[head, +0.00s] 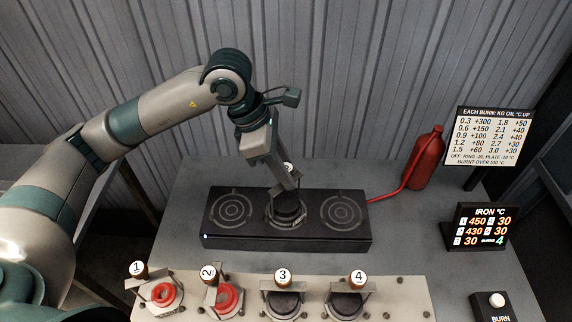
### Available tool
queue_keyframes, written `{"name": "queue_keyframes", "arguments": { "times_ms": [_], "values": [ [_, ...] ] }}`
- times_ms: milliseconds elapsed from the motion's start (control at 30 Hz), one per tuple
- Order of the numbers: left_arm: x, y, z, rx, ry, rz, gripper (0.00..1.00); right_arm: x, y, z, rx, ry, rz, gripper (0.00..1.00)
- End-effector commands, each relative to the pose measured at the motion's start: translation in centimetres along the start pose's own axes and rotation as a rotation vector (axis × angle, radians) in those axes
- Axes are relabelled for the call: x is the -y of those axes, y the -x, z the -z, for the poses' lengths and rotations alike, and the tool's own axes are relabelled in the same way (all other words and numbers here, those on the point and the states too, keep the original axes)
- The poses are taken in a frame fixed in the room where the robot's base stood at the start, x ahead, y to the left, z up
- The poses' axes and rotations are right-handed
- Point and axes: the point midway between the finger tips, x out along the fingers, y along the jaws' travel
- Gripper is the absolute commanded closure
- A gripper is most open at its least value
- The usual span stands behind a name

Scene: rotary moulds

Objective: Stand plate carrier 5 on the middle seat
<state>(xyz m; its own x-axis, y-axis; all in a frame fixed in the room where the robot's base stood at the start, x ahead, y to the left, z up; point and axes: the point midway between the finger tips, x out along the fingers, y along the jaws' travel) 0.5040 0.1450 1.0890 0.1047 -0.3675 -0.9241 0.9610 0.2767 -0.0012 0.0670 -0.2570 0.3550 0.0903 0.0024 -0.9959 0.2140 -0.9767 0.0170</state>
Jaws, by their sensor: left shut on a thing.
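A carrier (288,213) with a dark round plate is at the middle seat of the black three-seat block (240,240). My left gripper (287,182) points down from above and is shut on the carrier's upper part. The carrier's white-topped knob shows only in part beside the fingers, and its number cannot be read. The plate looks upright and over the middle rings; whether it rests fully on the seat I cannot tell. The left seat (231,209) and right seat (341,212) are bare, with rings showing. My right gripper is out of view.
Carriers 1 (161,294) and 2 (226,299), with red plates, and 3 (283,304) and 4 (346,304), with dark plates, stand on a pale front rack (406,300). A red gas bottle (424,160), iron display (480,228) and burn button (496,301) are right.

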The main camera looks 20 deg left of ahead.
Motion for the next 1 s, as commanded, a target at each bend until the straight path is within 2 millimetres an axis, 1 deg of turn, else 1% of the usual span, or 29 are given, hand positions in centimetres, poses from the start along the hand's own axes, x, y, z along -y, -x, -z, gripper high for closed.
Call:
{"name": "queue_keyframes", "arguments": {
  "times_ms": [33,233,267,300,333,667,800,833,967,1000],
  "values": [
    [-0.1,0.2,-0.2,0.004,-0.001,-0.003,1.0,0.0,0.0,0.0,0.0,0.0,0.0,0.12],
    [-0.1,-0.1,-0.1,0.004,-0.001,-0.003,1.0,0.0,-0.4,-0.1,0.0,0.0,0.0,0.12],
    [0.0,-0.2,0.1,0.0,0.0,0.0,0.74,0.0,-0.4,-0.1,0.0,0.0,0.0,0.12],
    [0.0,-0.1,0.0,0.0,0.0,0.0,0.64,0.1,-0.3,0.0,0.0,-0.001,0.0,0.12],
    [0.0,-0.1,0.0,0.0,0.0,0.0,0.57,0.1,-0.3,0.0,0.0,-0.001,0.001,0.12],
    [0.0,-0.1,0.0,0.0,0.0,0.0,0.57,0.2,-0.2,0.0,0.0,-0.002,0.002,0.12],
    [0.0,0.2,-0.1,0.0,0.0,0.0,0.57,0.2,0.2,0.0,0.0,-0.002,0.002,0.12],
    [0.0,0.3,0.0,0.001,0.0,-0.001,0.57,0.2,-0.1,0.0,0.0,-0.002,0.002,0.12],
    [-0.1,1.5,0.0,0.001,-0.001,-0.003,0.57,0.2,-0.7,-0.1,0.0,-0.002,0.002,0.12],
    [-0.1,2.1,0.0,0.001,-0.002,-0.005,0.57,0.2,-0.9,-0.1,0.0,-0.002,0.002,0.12]
  ]
}}
